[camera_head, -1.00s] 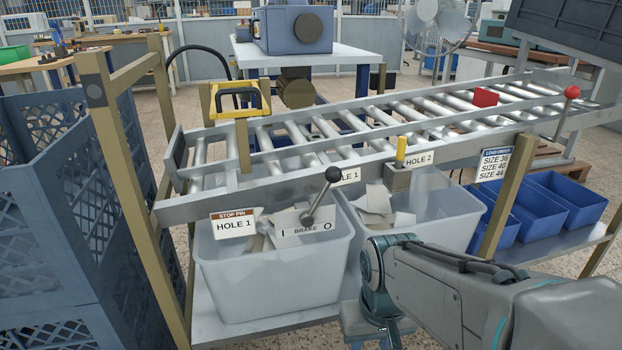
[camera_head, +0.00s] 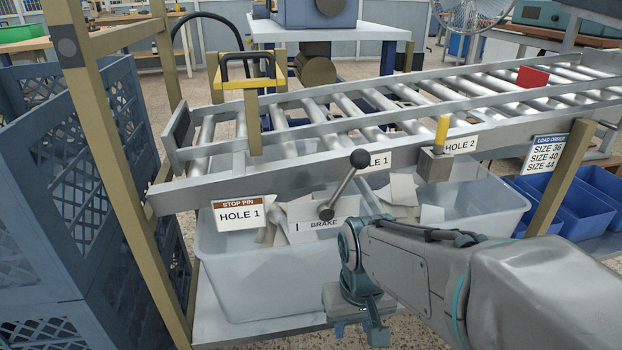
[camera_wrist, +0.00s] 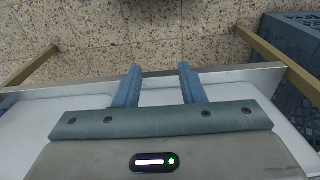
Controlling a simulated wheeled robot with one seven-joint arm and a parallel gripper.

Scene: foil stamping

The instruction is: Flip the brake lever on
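The brake lever (camera_head: 343,186) has a black ball knob and a metal shaft. It sits on the front of the roller conveyor, in front of a white plate (camera_head: 311,226) marked I and BRAKE. The lever leans up and to the right, away from the I; my arm covers the plate's right end. My gripper (camera_head: 358,331) is below and slightly right of the lever, apart from it, pointing down. In the wrist view my gripper (camera_wrist: 158,72) has its two blue fingers spread with nothing between them. The lever is not in the wrist view.
The roller conveyor (camera_head: 300,161) runs across behind the lever, with a yellow stop pin (camera_head: 442,133) to the right. Clear bins (camera_head: 235,262) with scraps stand below on a shelf (camera_head: 208,318). A tan post (camera_head: 135,215) and blue crates (camera_head: 60,190) stand left.

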